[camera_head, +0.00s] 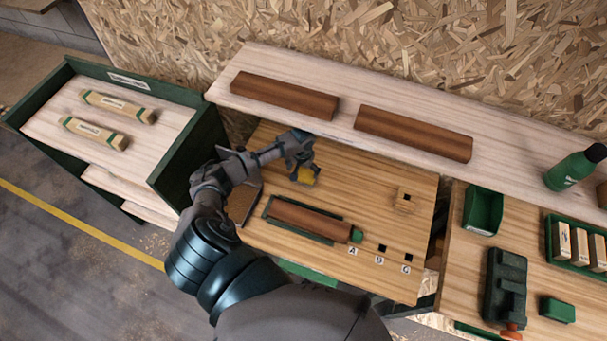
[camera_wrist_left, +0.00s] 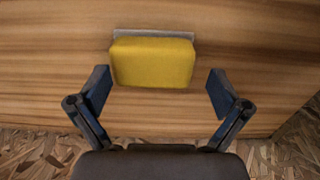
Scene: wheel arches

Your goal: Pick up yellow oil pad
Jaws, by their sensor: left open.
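The yellow oil pad (camera_head: 304,176) is a small block at my left gripper's tip in the head view. In the left wrist view the yellow pad (camera_wrist_left: 152,62) lies on or against a thin grey plate (camera_wrist_left: 153,33) over a wood surface. My left gripper (camera_head: 300,163) is open, and its two fingers (camera_wrist_left: 155,92) stand apart on either side of the pad's near edge. A clear gap shows between each finger and the pad. My right gripper is not in view.
The workbench (camera_head: 370,195) holds a dark wood bar (camera_head: 310,219) in a green holder and holes marked with letters. Two brown bars (camera_head: 413,134) lie on the shelf behind (camera_head: 520,150). A green cabinet (camera_head: 175,160) is at left.

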